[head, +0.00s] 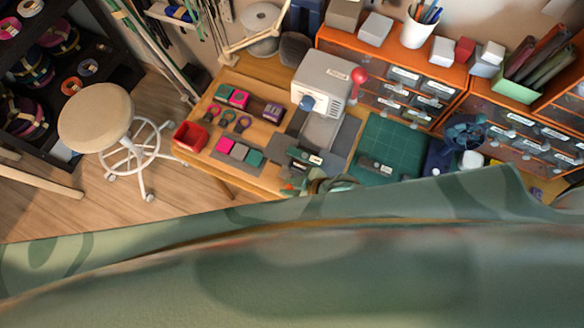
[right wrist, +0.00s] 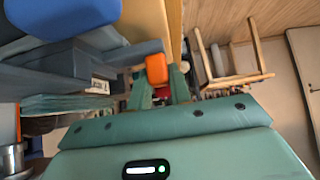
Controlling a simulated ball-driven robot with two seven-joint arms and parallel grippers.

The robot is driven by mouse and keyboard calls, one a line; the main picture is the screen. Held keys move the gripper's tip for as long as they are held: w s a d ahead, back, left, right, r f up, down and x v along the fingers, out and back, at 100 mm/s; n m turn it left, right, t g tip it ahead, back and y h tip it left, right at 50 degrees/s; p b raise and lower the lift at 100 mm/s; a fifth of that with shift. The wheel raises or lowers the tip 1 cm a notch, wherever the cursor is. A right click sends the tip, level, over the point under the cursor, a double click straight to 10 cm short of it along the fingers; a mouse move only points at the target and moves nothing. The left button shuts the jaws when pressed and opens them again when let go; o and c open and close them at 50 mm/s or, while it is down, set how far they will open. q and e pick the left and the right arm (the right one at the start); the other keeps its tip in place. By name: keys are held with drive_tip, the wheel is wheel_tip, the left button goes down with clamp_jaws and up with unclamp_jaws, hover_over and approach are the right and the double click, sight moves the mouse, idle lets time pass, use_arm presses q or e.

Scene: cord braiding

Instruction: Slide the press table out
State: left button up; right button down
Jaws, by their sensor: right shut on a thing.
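The press (head: 325,80) is a white-grey box machine with a red knob on its right and a blue knob in front. It stands at the back of the wooden workbench. A light grey flat plate, seemingly the press table (head: 320,132), lies in front of its base. My right gripper (head: 294,184) is at the bench's front edge, small and partly hidden by my green body. In the right wrist view its green fingers (right wrist: 158,82) are shut on an orange block-shaped piece (right wrist: 156,68). I cannot tell how this piece joins the press table. My left gripper is not in view.
On the bench are a red tray (head: 190,136), coloured blocks (head: 239,152) and a green cutting mat (head: 385,143). Orange drawer units (head: 405,85) stand behind on the right. A round stool (head: 96,116) stands left of the bench, with floor between them.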

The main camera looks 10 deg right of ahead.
drive_tip(key=c, duration=1.3)
unclamp_jaws()
drive_tip(key=shift+s, duration=0.15)
drive_tip(key=p+v, duration=0.4)
drive_tip(key=v, duration=1.2)
drive_tip(key=shift+d+p, duration=0.1)
drive_tip(key=shift+p, duration=0.2)
